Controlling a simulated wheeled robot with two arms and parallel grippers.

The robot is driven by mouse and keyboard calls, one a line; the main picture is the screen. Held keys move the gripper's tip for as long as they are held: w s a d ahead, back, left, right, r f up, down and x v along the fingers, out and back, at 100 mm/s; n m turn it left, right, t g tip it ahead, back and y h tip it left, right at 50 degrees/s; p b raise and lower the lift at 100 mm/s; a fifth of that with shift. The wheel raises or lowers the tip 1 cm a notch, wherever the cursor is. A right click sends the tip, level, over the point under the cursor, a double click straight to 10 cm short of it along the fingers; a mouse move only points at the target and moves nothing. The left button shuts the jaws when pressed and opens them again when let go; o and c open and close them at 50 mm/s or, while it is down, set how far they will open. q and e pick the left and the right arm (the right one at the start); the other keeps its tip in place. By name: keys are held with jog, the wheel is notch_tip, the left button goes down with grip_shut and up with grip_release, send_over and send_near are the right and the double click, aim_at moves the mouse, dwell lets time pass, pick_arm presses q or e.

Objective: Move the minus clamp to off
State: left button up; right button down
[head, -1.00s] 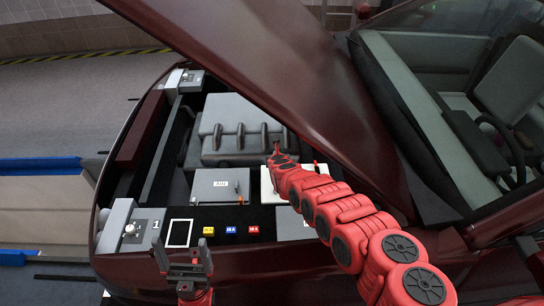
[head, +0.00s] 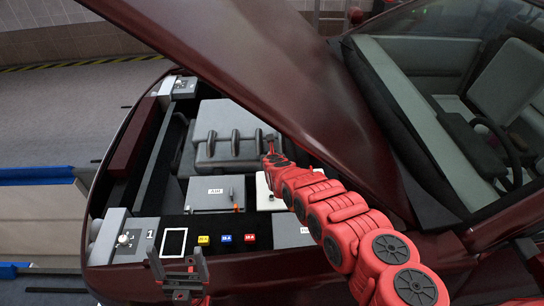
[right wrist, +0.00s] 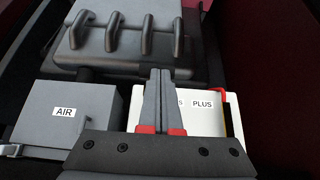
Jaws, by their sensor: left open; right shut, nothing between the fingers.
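The white battery (head: 264,193) sits in the engine bay, partly covered by my right arm. In the right wrist view the battery (right wrist: 208,120) has a PLUS label (right wrist: 202,104); another label to its left is mostly hidden by my fingers, with only an S showing. I cannot make out the minus clamp, which may be behind my gripper. My right gripper (head: 270,143) is shut and empty, its fingertips over the far side of the battery; they also show in the right wrist view (right wrist: 160,72). My left gripper (head: 177,262) is open and empty at the front edge of the bay.
The raised hood (head: 250,70) hangs over the right of the bay. A grey AIR box (head: 208,200) stands left of the battery and a ribbed engine cover (head: 228,125) behind. Yellow, blue and red fuses (head: 203,240) lie in front. A grey block (head: 125,240) stands front left.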

jog(key=p+v, duration=1)
jog(key=v, duration=0.2)
jog(key=shift+p, duration=0.3)
jog(key=shift+s, duration=0.1)
